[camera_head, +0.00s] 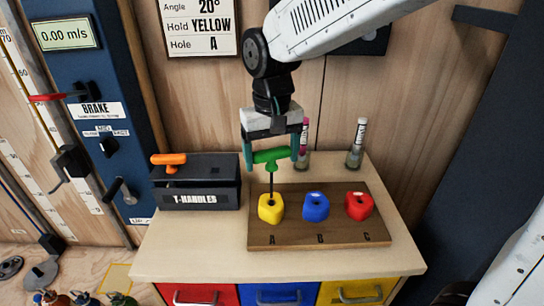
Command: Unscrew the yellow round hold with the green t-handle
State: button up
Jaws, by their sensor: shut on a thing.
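My gripper (275,156) is shut on the green t-handle (271,157), with a finger at either end of its crossbar. The t-handle's dark shaft points down and its lower end meets the top of the yellow round hold (271,208). Whether the tip sits inside the hold's bolt is too small to tell. The yellow hold is on the wooden board (336,236) at the spot marked A. A blue hold (315,206) is at B and a red hold (359,205) at C.
A black T-HANDLES box (200,200) with an orange t-handle (169,161) stands left of the board. Two small bottles (355,147) stand behind the board. A sign on the wall (199,26) reads 20°, YELLOW, A. The bench top (190,248) is clear in front.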

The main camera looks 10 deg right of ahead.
jog(key=m, duration=0.4)
jog(key=shift+m, duration=0.4)
jog(key=m, duration=0.6)
jog(key=shift+a, duration=0.1)
jog(key=m, duration=0.5)
jog(key=shift+w+m, duration=0.1)
jog(key=shift+m, duration=0.3)
jog(key=m, duration=0.5)
